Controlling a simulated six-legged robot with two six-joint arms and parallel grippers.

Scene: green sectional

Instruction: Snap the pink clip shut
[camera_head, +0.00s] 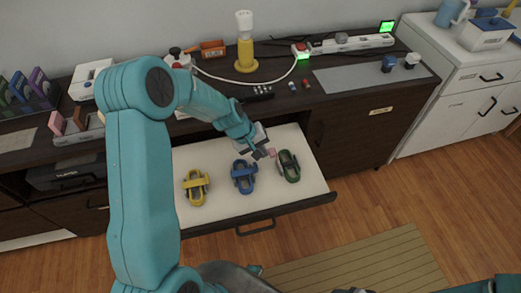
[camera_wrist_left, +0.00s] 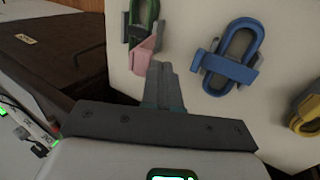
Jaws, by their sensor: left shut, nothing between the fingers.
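A pink clip part (camera_head: 271,152) lies in the open drawer, beside the green clip (camera_head: 289,166). In the left wrist view the pink part (camera_wrist_left: 143,50) sits at the end of the green clip (camera_wrist_left: 142,14). I cannot tell whether the two are joined or whether the pink part is shut. My left gripper (camera_head: 262,154) is shut and empty, low over the drawer just left of the pink part. In the left wrist view its fingertips (camera_wrist_left: 160,70) are close to the pink part; contact is unclear. My right gripper is not in view.
A blue clip (camera_head: 244,176) and a yellow clip (camera_head: 195,187) lie left of the green one on the white drawer floor (camera_head: 220,211). The dark counter (camera_head: 290,100) behind the drawer holds a yellow lamp (camera_head: 245,50) and a power strip (camera_head: 350,44).

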